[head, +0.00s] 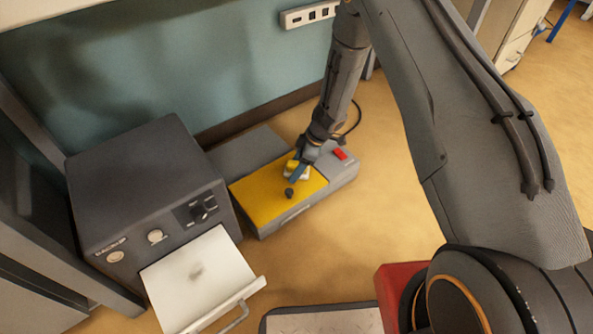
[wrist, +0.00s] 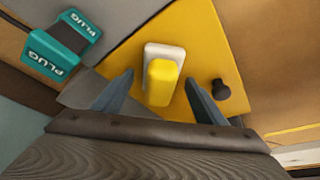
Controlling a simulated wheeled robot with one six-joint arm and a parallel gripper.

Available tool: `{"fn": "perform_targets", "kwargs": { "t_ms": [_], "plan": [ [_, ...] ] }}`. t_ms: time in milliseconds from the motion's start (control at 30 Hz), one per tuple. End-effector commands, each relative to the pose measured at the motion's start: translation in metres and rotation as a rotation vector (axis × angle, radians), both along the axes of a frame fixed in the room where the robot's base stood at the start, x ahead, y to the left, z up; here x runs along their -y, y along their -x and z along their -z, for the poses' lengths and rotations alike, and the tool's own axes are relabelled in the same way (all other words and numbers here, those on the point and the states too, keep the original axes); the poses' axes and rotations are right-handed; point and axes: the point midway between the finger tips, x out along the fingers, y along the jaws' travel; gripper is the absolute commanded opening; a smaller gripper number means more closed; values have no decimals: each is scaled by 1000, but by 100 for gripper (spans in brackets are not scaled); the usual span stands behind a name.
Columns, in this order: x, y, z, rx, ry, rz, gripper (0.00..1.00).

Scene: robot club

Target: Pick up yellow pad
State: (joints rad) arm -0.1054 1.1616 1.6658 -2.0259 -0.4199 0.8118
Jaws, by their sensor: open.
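A small yellow pad (wrist: 161,85) with a white base (wrist: 163,52) rests on the yellow top (wrist: 215,50) of a grey device. My gripper (wrist: 158,82) is open, with one finger on each side of the pad in the wrist view. I see no contact; gaps show between the fingers and the pad. In the head view my gripper (head: 297,170) points down over the device (head: 265,228) and partly hides the pad (head: 291,166).
A black knob (wrist: 222,89) stands on the yellow top, close to the right finger in the wrist view. A red switch (head: 339,154) is at the device's right end. Teal plugs (wrist: 50,53) lie to the left. A dark box with an open white door (head: 200,280) stands left.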

Motion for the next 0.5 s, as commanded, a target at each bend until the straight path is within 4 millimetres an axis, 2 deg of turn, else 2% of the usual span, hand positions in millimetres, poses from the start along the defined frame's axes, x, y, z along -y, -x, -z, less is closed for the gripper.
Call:
{"fn": "perform_targets", "kwargs": {
  "t_ms": [67, 333, 400, 500],
  "plan": [
    [0, 0, -1, 0, 0, 0, 66],
    [0, 0, -1, 0, 0, 0, 22],
    [0, 0, -1, 0, 0, 0, 18],
    [0, 0, -1, 0, 0, 0, 18]
  ]
}}
